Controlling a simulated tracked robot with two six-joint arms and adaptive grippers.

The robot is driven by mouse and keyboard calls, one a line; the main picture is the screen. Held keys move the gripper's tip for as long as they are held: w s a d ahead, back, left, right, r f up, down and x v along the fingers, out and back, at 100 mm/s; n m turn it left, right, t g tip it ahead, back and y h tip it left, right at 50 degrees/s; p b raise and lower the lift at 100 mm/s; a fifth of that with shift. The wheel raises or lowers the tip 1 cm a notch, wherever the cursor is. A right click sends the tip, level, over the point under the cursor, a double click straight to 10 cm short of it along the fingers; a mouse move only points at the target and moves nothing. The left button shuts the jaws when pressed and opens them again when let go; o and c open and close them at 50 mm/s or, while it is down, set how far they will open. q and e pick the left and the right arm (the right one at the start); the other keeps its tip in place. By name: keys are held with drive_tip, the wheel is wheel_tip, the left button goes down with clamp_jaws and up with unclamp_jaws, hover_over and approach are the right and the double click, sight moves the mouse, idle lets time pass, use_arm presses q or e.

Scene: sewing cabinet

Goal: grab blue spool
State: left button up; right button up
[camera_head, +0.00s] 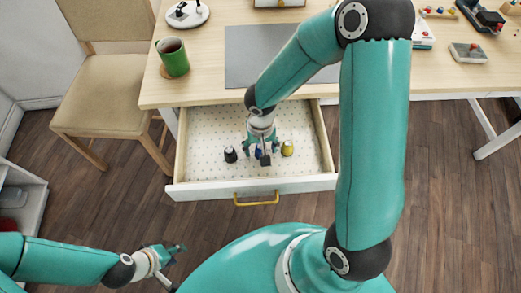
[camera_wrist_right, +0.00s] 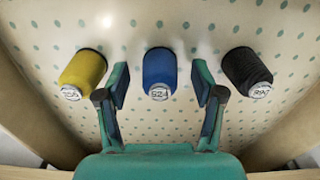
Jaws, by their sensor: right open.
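The blue spool (camera_wrist_right: 159,72) stands in the open drawer, in the middle of a row of three, seen in the right wrist view. My right gripper (camera_wrist_right: 160,85) is open, with one finger on each side of the blue spool and a gap to each finger. In the head view my right gripper (camera_head: 262,151) is down inside the drawer and mostly hides the blue spool. My left gripper (camera_head: 168,255) is at the lower left, outside the drawer and away from the spools; its finger opening is too small to tell.
A yellow spool (camera_wrist_right: 82,70) and a black spool (camera_wrist_right: 246,70) stand on either side of the blue one. The drawer (camera_head: 205,130) has a dotted floor and raised walls. The desk (camera_head: 205,60) above holds a green mug (camera_head: 173,60). A chair (camera_head: 112,95) stands left.

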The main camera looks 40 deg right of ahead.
drive_tip(key=c, duration=1)
drive_tip(key=shift+o, duration=0.2)
drive_tip(key=shift+r, duration=0.1)
